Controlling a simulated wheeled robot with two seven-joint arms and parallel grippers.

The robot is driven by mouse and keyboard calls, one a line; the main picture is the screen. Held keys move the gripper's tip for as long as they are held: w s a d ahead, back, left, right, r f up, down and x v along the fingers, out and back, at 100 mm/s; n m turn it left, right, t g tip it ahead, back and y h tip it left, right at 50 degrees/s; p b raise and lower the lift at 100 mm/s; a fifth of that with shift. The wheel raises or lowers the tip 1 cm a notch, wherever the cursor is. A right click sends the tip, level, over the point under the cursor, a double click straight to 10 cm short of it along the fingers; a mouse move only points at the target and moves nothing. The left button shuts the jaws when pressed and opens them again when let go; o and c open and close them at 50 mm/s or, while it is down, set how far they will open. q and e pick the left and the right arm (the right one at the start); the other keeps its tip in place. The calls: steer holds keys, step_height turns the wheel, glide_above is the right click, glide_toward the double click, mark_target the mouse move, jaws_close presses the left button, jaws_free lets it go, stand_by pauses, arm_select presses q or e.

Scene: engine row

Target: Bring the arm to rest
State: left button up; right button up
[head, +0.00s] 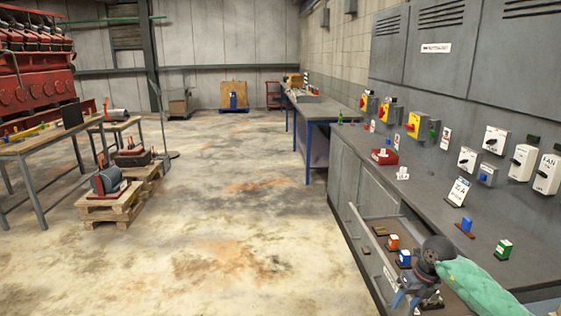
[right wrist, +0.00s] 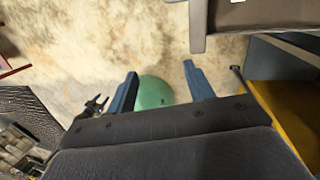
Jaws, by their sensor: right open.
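My right arm, in a green sleeve, comes in at the lower right of the head view. My right gripper (head: 404,298) points down, over or beside the near end of an open drawer (head: 356,226); the exact gap cannot be told. In the right wrist view its two blue fingers (right wrist: 160,88) stand apart with nothing held between them. A rounded green shape shows beyond them, over the floor. My left gripper does not show in the head view.
The drawer juts from the grey bench (head: 430,190) and holds an orange-and-white block (head: 393,242) and a blue-and-white block (head: 404,259). A green-and-white block (head: 504,249) and a sign (head: 458,191) stand on the bench. Open floor (head: 230,220) lies left.

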steer(key=s+a+r+t+y, duration=0.15)
steer(key=a+y, duration=0.35)
steer(key=a, duration=0.5)
steer(key=s+a+r+t+y, duration=0.15)
steer(key=a+y, duration=0.25)
steer(key=a, duration=0.5)
steer(key=s+a+r+m+t+y, duration=0.4)
steer(key=r+m+t, duration=0.5)
steer(key=m+t, duration=0.2)
steer(key=s+d+f+m+h, duration=0.4)
steer(key=d+f+m+h, duration=0.15)
steer(key=m+h, duration=0.45)
steer(key=s+d+f+m+h, duration=0.45)
steer(key=f+m+h, duration=0.3)
steer(key=m, duration=0.45)
steer(key=s+a+f+m+g+y, duration=0.1)
steer(key=s+a+f+g, duration=0.1)
steer(key=s+f+g, duration=0.65)
steer(key=s+a+f+m+g+y, duration=0.1)
steer(key=s+f+m+g, duration=0.15)
steer(key=s, duration=1.15)
steer(key=s+a+f+g, duration=0.1)
steer(key=a+f, duration=0.1)
steer(key=f, duration=1.1)
steer(key=s+a+f+g, duration=0.1)
steer(key=a+f, duration=0.2)
steer(key=f, duration=1.1)
steer(key=shift+s+f+n+y, duration=0.2)
steer(key=shift+s+n+y, duration=0.1)
steer(key=shift+n+y, duration=0.05)
